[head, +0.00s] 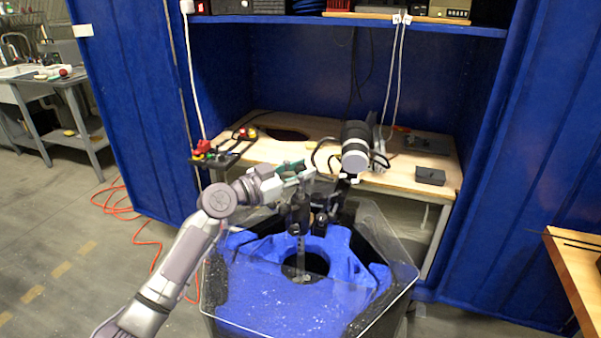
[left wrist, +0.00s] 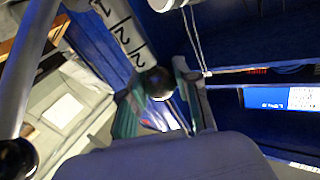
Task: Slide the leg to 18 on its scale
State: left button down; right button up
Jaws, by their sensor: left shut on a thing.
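A clear-walled tank (head: 385,262) with a blue insert stands in front of the bench. An upright leg (head: 300,248) reaches down into it, with dark clamp-like parts (head: 300,210) around its upper part. My left gripper (head: 298,172) is at the top of this leg, above the tank. In the left wrist view my left gripper's greenish fingers (left wrist: 160,105) are on either side of a dark round-ended piece (left wrist: 158,84), shut on it. A pale strip with large black digits (left wrist: 125,32) shows beyond; its exact reading is unclear. My right gripper is not in view.
A black cylinder with a white end (head: 355,148) stands just right of my gripper, with cables around it. A wooden bench (head: 270,125) is behind the tank, with a small grey box (head: 430,176) on it. Blue walls close in both sides; open floor lies left.

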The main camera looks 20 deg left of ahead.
pick_arm(q)
jog(key=shift+f, duration=0.1)
jog(key=c, duration=0.8)
grip_release()
jog(key=v, duration=1.2)
